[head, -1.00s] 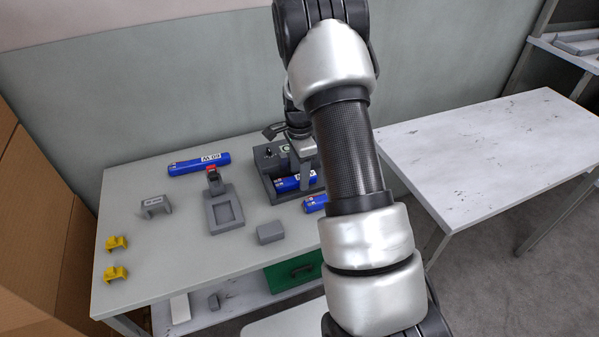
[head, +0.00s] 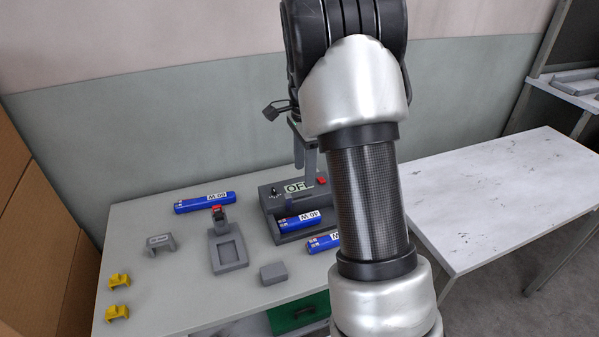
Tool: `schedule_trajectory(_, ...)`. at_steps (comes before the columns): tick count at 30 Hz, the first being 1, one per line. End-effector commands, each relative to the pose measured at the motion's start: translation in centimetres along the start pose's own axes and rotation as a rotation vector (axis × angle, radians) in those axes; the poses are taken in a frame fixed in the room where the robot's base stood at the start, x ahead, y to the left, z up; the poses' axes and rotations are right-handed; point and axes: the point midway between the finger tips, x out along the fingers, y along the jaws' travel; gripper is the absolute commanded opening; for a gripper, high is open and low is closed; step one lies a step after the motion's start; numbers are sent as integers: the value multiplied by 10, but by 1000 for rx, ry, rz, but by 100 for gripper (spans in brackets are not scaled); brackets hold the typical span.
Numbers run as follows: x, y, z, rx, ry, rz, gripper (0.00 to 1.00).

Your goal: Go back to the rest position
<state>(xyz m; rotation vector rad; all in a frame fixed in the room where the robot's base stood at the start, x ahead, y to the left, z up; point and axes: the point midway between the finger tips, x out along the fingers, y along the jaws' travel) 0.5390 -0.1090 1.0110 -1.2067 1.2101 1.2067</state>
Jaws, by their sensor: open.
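My gripper (head: 303,165) hangs above the back of the grey workbench (head: 165,300), partly hidden behind my own arm. Its jaws are open, and nothing shows between them. Below it stands a dark grey device (head: 268,203) with a display, a red button and a black knob. A blue cylinder (head: 298,222) lies in the front of this device, apart from the gripper.
A grey stand (head: 226,247), grey block (head: 273,273), grey bracket (head: 161,244) and yellow brackets (head: 118,312) are around. The white table (head: 505,200) is bare.

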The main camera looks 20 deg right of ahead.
Motion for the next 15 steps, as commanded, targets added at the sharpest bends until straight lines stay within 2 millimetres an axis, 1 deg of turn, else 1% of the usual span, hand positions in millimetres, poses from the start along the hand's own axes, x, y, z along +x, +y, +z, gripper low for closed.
schedule_trajectory(5,-7,1,1,-5,-1,-2,48)
schedule_trajectory(8,-28,7,6,-55,-4,-24,48)
schedule_trajectory(11,-69,25,19,-179,-8,-71,48)
schedule_trajectory(12,-89,36,26,-248,-8,-95,48)
schedule_trajectory(14,-119,56,37,-366,-1,-133,48)
schedule_trajectory(15,-138,70,44,-449,7,-160,48)
